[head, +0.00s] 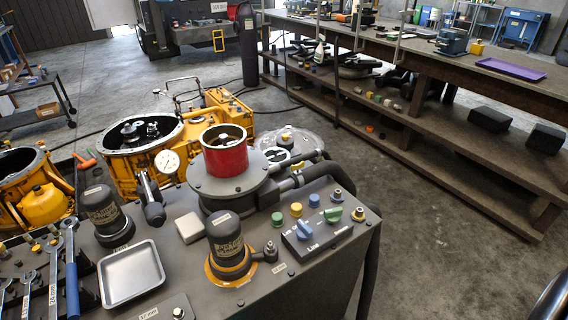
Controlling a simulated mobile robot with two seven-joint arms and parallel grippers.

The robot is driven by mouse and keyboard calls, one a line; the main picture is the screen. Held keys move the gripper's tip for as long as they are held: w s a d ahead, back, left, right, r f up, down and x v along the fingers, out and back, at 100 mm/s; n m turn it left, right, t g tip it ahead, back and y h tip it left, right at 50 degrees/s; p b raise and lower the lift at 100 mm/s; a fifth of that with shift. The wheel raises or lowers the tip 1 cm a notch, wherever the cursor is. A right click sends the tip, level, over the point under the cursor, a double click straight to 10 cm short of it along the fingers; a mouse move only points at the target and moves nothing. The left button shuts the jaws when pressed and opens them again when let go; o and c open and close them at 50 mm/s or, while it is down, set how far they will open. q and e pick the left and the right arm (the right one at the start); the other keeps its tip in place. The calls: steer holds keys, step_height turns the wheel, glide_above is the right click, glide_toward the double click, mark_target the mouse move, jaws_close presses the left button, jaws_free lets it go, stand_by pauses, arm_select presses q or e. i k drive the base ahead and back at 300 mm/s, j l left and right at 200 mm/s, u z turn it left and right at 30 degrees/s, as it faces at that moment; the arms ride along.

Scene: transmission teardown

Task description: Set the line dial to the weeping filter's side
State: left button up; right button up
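A dark panel block on the bench's right side carries a blue dial (304,229) above the label "Line" and a green dial (333,214) beside it. Small markings by the dials are too small to read, and I cannot tell which side the blue dial points to. Two dark filter canisters with printed labels stand upright: one at the left (101,212) and one nearer the dials (227,242). The nearer one has an amber-orange ring around its base; I cannot tell whether this is oil. The left one shows no such ring.
A silver tray (109,290), a white block (190,227) and wrenches (71,275) lie on the bench. A red cylinder (225,158) stands behind, with a yellow housing (125,168) beyond. Colored buttons (296,209) sit behind the dials. Open floor lies to the right.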

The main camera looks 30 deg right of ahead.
mark_target(304, 232)
steer(key=z, duration=1.25)
